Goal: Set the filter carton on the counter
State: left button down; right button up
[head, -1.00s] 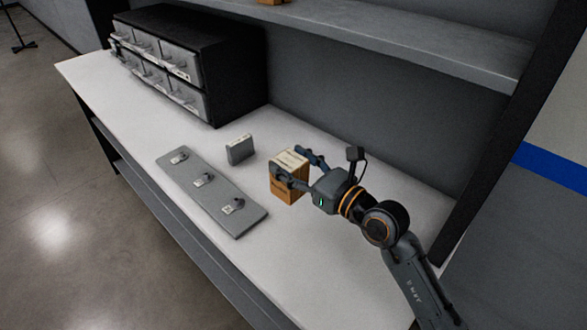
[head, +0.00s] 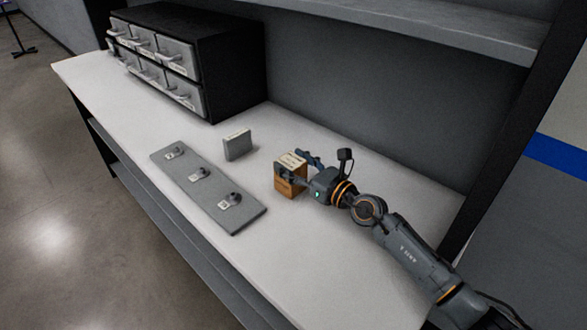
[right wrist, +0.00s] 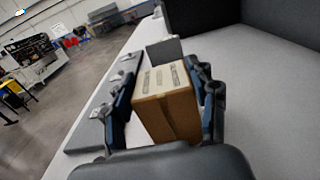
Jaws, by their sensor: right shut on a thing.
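The filter carton is a small brown cardboard box (head: 291,184) with a pale label strip on top. It stands upright at the white counter (head: 330,262), right of the grey panel. I cannot tell for sure whether its underside touches the counter. My right gripper (head: 294,168) is shut on the carton, one finger on each side. The right wrist view shows the carton (right wrist: 168,105) between the two fingers. My left gripper is not in view.
A grey panel with several knobs (head: 207,191) lies left of the carton. A small grey block (head: 237,146) stands behind it. A black drawer cabinet (head: 235,72) is at the back left, and a shelf (head: 430,28) hangs above. The counter's front right is clear.

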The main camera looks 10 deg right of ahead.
jog(key=shift+r, duration=0.15)
jog(key=shift+f, duration=0.25)
jog(key=o, duration=1.5)
